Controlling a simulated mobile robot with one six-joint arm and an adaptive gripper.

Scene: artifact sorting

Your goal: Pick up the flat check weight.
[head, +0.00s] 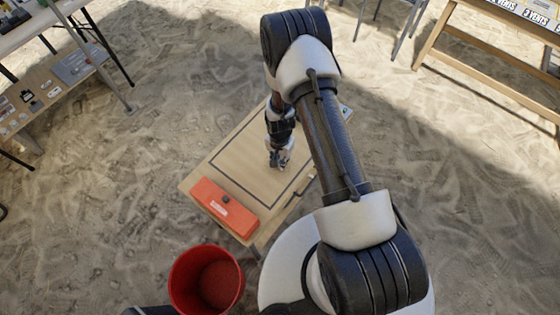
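My gripper (279,162) points down, low over a small wooden table (232,152) with a dark rectangular outline on its top. The fingertips are small and partly dark, and I cannot tell whether they are open or shut or whether anything is between them. I cannot make out the flat check weight; it may be hidden beneath the gripper or behind my arm. An orange case (223,207) with a white label and a small dark round spot lies along the table's front left edge.
A red bucket (178,282) stands on the sand in front of the table. A shelved table (58,98) with small items is at the upper left. A wooden-framed table (480,75) with plates is at the upper right. Sand around the small table is mostly clear.

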